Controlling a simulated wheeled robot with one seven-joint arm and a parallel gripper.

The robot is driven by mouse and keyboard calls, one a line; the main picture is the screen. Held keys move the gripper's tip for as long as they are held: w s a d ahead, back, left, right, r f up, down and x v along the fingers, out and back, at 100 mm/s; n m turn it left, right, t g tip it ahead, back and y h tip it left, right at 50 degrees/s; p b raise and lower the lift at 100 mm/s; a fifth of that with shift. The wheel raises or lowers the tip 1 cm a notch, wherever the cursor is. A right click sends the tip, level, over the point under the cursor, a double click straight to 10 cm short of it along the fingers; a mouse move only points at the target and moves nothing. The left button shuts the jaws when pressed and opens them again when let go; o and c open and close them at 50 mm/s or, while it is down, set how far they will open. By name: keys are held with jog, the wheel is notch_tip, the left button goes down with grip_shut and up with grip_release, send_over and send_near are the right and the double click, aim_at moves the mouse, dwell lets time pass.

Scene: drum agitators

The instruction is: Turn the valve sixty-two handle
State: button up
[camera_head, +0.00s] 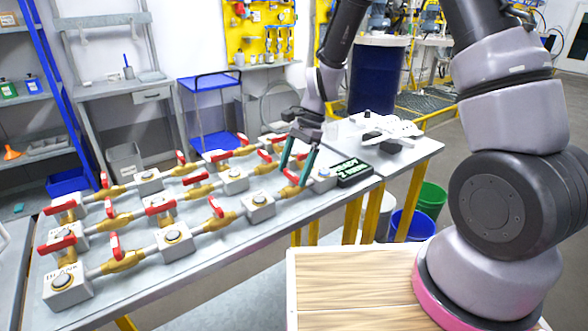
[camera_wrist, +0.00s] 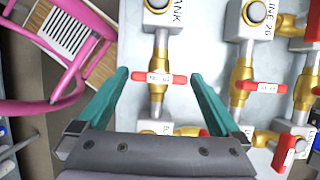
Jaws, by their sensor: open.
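My gripper (camera_head: 294,174) has teal fingers and is open over the right end of the valve bench. In the wrist view, its fingertips (camera_wrist: 159,75) are on either side of a red valve handle (camera_wrist: 165,79) with a white label, apart from it. The label is too small to read, so I cannot tell whether this is valve sixty-two. The handle lies crosswise over a brass valve (camera_wrist: 157,88) on a vertical pipe. In the head view, this red handle (camera_head: 291,176) is partly hidden by the fingers.
Several similar red-handled brass valves stand in rows on the grey bench (camera_head: 225,250); close neighbours include one handle (camera_wrist: 262,87) to the right in the wrist view. Green (camera_head: 432,199) and blue (camera_head: 410,224) buckets are on the floor.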

jog(key=c, duration=1.1)
jog(key=shift+o, duration=0.2)
jog(key=shift+n, duration=0.3)
jog(key=n+g+h, duration=0.1)
jog(key=n, duration=0.3)
jog(key=shift+w+a, duration=0.1)
jog(key=shift+a, duration=0.05)
jog(key=n+h, duration=0.2)
jog(key=n, duration=0.2)
jog(key=shift+a+n+g, duration=0.1)
jog(key=shift+n+g, duration=0.3)
jog(key=n+h, duration=0.1)
jog(key=n, duration=0.3)
jog(key=shift+a+h, duration=0.1)
jog(key=shift+h, duration=0.3)
jog(key=shift+a+n+t+h, duration=0.1)
jog(key=shift+n+t+h, duration=0.45)
jog(key=shift+n, duration=1.65)
jog(key=shift+h, duration=0.25)
